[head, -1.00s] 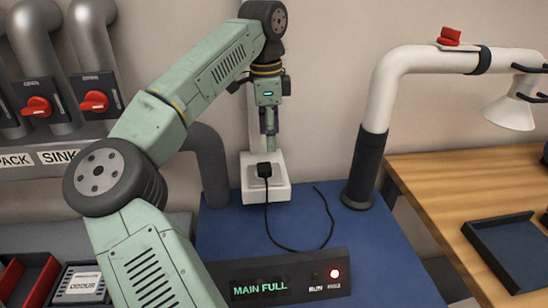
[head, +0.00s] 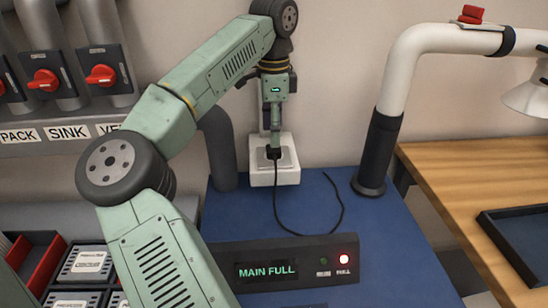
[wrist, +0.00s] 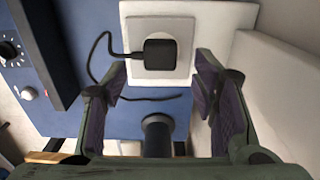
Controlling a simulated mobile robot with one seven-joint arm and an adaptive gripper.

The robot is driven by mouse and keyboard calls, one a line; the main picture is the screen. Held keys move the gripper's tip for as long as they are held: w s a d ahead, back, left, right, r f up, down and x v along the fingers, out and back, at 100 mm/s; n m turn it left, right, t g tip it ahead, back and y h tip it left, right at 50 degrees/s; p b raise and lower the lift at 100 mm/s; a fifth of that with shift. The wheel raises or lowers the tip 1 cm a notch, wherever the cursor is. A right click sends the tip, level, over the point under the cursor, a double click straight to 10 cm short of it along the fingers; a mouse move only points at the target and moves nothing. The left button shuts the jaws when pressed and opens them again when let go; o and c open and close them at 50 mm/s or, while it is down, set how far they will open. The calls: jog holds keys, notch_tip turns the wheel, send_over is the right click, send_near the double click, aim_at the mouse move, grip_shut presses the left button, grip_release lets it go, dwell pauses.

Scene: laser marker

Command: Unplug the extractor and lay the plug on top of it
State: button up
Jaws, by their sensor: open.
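The black plug (head: 273,153) sits in a white socket (head: 287,176) at the back edge of the blue extractor top (head: 320,220). Its cord (head: 276,205) loops loosely over that top. My gripper (head: 275,140) is just above the plug, pointing down, and partly hides it and the socket in the head view. In the wrist view, the plug (wrist: 160,54) is seated in the socket plate, just beyond the open fingers (wrist: 161,80). The fingers stand apart on both sides of it, with nothing held between them.
The extractor's control panel (head: 295,264) reads MAIN FULL, with a lit lamp. A white extraction arm (head: 397,75) with a black base rises at the right. A wooden bench (head: 440,175) with a dark tray is farther right. The blue top's middle is bare except for the cord.

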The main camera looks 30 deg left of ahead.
jog(key=shift+f+b, duration=1.3)
jog(key=shift+f, duration=1.05)
jog(key=shift+s, duration=0.1)
jog(key=shift+d, duration=0.1)
jog(key=c, duration=0.4)
grip_shut()
jog(key=shift+s, duration=0.1)
jog(key=shift+r+p, duration=1.95)
jog(key=shift+r, duration=1.15)
jog(key=shift+f, duration=0.1)
